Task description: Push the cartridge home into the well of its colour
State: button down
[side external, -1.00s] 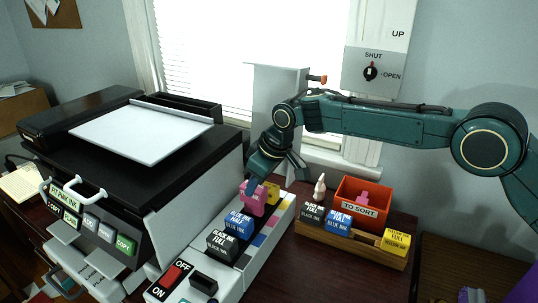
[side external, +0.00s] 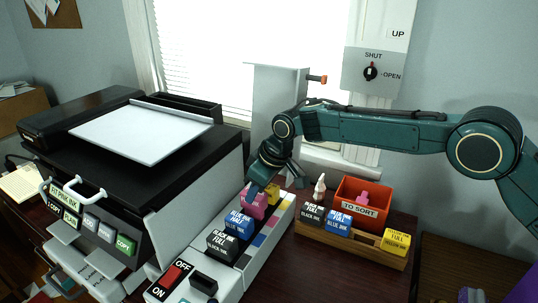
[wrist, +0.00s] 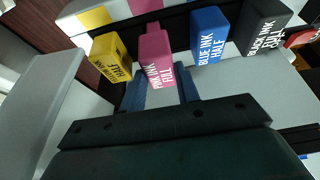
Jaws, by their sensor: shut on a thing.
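A pink ink cartridge marked full (side external: 255,206) is held by my gripper (side external: 257,187) at the cartridge row beside the printer. In the wrist view the pink cartridge (wrist: 156,56) shows between the two blue fingers of my gripper (wrist: 160,80). It stands in line between the yellow cartridge (wrist: 109,57) and the blue cartridge (wrist: 209,38). A black cartridge (wrist: 262,28) stands at the row's end. Its lower part and its well are hidden, so I cannot tell how deep it sits.
The printer (side external: 150,170) stands left of the row. A coloured strip (side external: 262,237) runs beside the row. A red OFF/ON switch (side external: 174,278) sits in front.

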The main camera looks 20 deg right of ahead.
jog(key=shift+f, duration=1.25)
jog(key=c, duration=0.9)
grip_release()
jog(key=shift+c, duration=0.2)
jog(key=shift+r, duration=0.1)
jog(key=v, duration=1.3)
jog(key=shift+r, duration=0.3)
jog(key=shift+s+d, duration=0.15)
